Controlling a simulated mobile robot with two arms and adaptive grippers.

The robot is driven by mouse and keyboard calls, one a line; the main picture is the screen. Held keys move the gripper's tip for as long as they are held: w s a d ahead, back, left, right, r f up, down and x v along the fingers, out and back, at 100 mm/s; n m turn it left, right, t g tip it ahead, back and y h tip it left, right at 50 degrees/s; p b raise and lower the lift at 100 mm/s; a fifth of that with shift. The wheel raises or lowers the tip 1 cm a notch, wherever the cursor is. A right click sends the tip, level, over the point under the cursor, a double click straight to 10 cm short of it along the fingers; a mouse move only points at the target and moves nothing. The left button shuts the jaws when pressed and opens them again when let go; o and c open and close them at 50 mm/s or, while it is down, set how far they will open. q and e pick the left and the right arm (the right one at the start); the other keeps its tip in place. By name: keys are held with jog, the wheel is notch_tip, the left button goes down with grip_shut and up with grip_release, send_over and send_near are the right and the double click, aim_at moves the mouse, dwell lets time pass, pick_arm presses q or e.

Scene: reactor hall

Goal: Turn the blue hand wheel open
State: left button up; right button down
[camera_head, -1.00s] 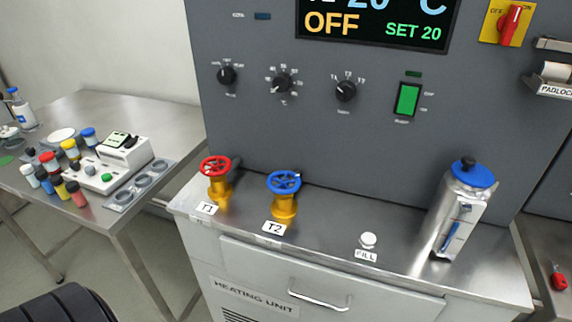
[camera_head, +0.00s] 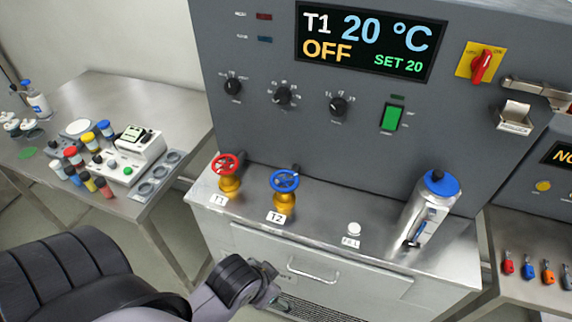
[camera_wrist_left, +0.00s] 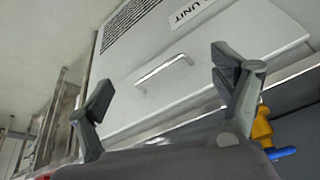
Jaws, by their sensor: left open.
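The blue hand wheel (camera_head: 285,180) sits on a yellow valve body labelled T2 on the steel top of the heating unit. Part of the blue wheel also shows at the lower right of the left wrist view (camera_wrist_left: 281,153), beside its yellow body. My left arm comes in from the lower left of the head view, with its wrist in front of the cabinet, below and apart from the wheel. In the left wrist view my left gripper (camera_wrist_left: 165,88) is open, its fingers wide apart with nothing between them. My right gripper is not in view.
A red hand wheel (camera_head: 227,163) labelled T1 stands close left of the blue one. A steel canister (camera_head: 425,212) with a blue lid stands at the right of the top. The cabinet's drawer handle (camera_head: 306,272) is near my wrist. A side table (camera_head: 95,92) holds coloured vials.

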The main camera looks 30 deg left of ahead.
pick_arm(q)
jog(key=w+d+r+m+t+h, duration=0.1)
jog(key=w+d+r+m+t, duration=0.4)
jog(key=w+r, duration=0.55)
jog(key=w+r+m+t, duration=0.3)
jog(key=w+r+t, duration=0.4)
jog(key=w+r, duration=0.4)
jog(key=w+d+r+m+t+h, duration=0.35)
jog(key=d+r+m+h, duration=0.35)
jog(key=r, duration=0.3)
jog(key=s+d+r+m+g+h, duration=0.25)
jog(key=d+m+g+h, duration=0.3)
jog(key=m, duration=0.45)
jog(key=s+d+r+m+g+h, duration=0.25)
jog(key=d+m+g+h, duration=0.35)
jog(key=m, duration=0.5)
jog(key=m+g+y, duration=0.8)
jog(key=m+y, duration=0.7)
jog(key=y, duration=0.5)
send_over(286, 179)
notch_tip(286, 179, down, 11)
jog(key=shift+h, duration=0.25)
notch_tip(286, 179, down, 15)
jog(key=p, duration=0.6)
jog(key=shift+f, duration=0.75)
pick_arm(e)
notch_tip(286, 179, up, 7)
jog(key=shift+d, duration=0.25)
